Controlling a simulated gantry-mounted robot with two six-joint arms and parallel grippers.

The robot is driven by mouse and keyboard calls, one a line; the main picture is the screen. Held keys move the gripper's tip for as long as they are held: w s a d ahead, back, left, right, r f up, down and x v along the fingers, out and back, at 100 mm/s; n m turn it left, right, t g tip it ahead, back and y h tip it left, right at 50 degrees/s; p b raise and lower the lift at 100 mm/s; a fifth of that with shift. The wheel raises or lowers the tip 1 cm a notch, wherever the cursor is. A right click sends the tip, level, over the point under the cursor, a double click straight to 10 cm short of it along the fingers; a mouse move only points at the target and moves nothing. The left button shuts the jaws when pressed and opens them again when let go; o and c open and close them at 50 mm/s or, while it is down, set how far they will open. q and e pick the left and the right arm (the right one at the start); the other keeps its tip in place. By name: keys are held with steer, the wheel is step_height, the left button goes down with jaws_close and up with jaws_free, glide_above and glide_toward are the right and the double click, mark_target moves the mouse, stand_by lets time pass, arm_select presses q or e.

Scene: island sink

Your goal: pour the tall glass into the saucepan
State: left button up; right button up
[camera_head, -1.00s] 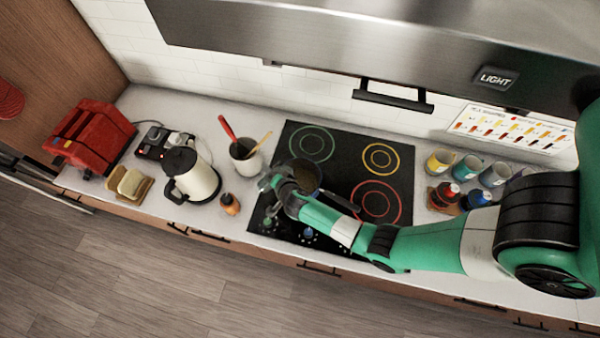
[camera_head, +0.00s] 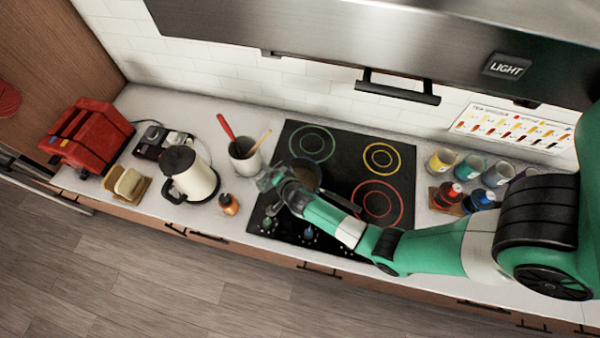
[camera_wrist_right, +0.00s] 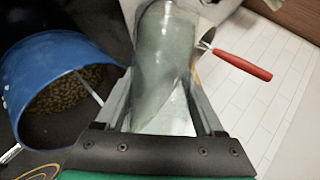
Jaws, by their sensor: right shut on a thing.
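The tall glass (camera_wrist_right: 165,65) is clear with greyish-green contents, and my right gripper (camera_wrist_right: 165,100) is shut around it in the right wrist view. The contents' edge runs slantwise; I cannot tell the exact tilt. The saucepan (camera_wrist_right: 50,68), blue-sided with brown grainy contents, is beside the glass at the left of that view. In the head view the saucepan (camera_head: 307,172) is on the cooktop, partly hidden by my right gripper (camera_head: 270,180). The glass is small and hard to make out there, at the gripper's left. My left gripper is not in view.
The black cooktop (camera_head: 345,160) lies under my right arm. A utensil crock (camera_head: 245,160), a small orange-brown bottle (camera_head: 229,204) and a cream kettle (camera_head: 190,178) stand to its left. Several cups and jars stand to its right. A range hood (camera_head: 380,40) hangs above.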

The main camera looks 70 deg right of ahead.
steer(key=shift+w+r+m+t+y+b, duration=0.1)
steer(key=shift+r+m+t+y+b, duration=0.3)
steer(key=shift+r+m+t+b, duration=0.15)
stand_by(0.9)
steer(key=shift+r+p, duration=0.15)
steer(key=shift+p, duration=0.85)
steer(key=s+d+m+p, duration=0.1)
steer(key=p, duration=0.7)
steer(key=shift+d+f+t+y, duration=0.1)
steer(key=shift+f+t+y, duration=0.25)
steer(key=shift+y, duration=0.05)
steer(key=shift+r+p, duration=0.1)
steer(key=shift+p, duration=0.5)
steer(key=shift+r+m+t+y, duration=0.15)
steer(key=shift+m+t+y, duration=0.2)
steer(key=shift+t, duration=0.15)
